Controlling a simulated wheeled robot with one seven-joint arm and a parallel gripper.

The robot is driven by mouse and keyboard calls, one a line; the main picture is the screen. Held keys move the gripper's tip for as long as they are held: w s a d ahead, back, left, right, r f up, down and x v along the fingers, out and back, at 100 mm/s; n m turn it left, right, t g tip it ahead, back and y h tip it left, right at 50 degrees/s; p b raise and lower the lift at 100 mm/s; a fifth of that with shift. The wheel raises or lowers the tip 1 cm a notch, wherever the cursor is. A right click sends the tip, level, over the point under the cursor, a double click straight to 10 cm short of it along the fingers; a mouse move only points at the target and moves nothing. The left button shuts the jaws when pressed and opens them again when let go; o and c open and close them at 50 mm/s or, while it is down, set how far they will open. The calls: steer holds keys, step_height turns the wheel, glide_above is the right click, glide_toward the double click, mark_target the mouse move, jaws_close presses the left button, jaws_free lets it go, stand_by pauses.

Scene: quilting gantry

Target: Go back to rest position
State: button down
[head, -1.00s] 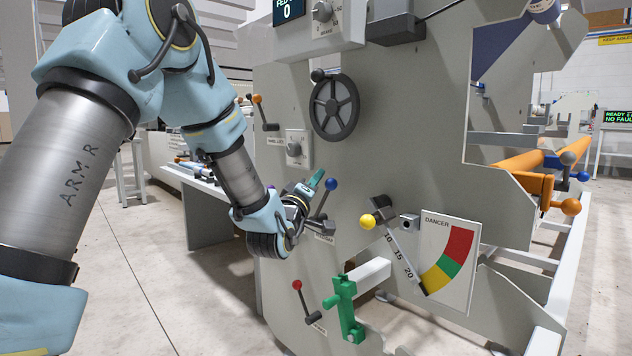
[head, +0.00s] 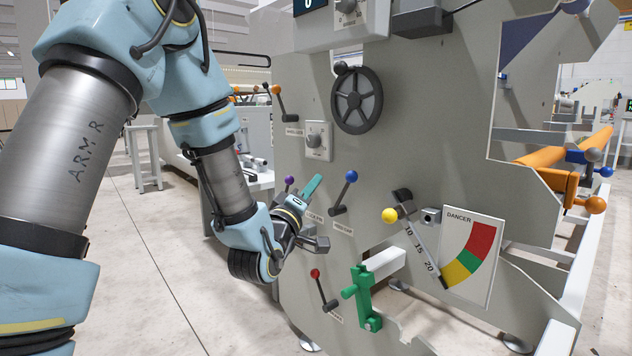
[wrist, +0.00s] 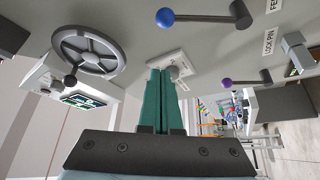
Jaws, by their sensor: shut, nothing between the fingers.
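My gripper (head: 312,187) is at the end of my arm, to the left of the blue-knobbed lever (head: 351,176) in the head view. Its green fingers are together in the wrist view (wrist: 160,98), with nothing held between them. The fingers point up and to the right in the head view, in front of the grey machine panel (head: 400,130). The purple-knobbed lever (head: 289,181) shows just behind the gripper. I cannot tell how far the fingertips are from the panel.
The panel carries a handwheel (head: 357,98), an orange-knobbed lever (head: 277,90), a red-knobbed lever (head: 316,274), a green clamp (head: 362,297) and a yellow-knobbed dancer arm (head: 390,215). Open floor (head: 135,280) lies to the left.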

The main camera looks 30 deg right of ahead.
steer(key=shift+w, duration=0.1)
stand_by(0.3)
steer(key=w+a+f+m+g+y, duration=0.1)
steer(key=w+a+f+y, duration=0.25)
steer(key=a, duration=0.35)
steer(key=w+a+f+g+y, duration=0.1)
steer(key=w+a+f+y, duration=0.1)
steer(key=a+f+y, duration=0.4)
steer(key=w+a+f+m+g+y, duration=0.1)
steer(key=w+a+f+y, duration=0.15)
steer(key=a, duration=0.55)
steer(key=s+a+f+g+y, duration=0.2)
steer(key=s+a+g+y, duration=0.15)
steer(key=s+a, duration=0.55)
steer(key=s+a+f+g+y, duration=0.25)
steer(key=s+a+g, duration=0.3)
steer(key=a, duration=0.55)
step_height(320, 180, up, 37)
steer(key=t+p, duration=0.1)
steer(key=p, duration=3.7)
steer(key=shift+s+d+h, duration=0.15)
steer(key=shift+s+h, duration=0.05)
steer(key=shift+h, duration=0.2)
steer(key=shift+s+r, duration=0.1)
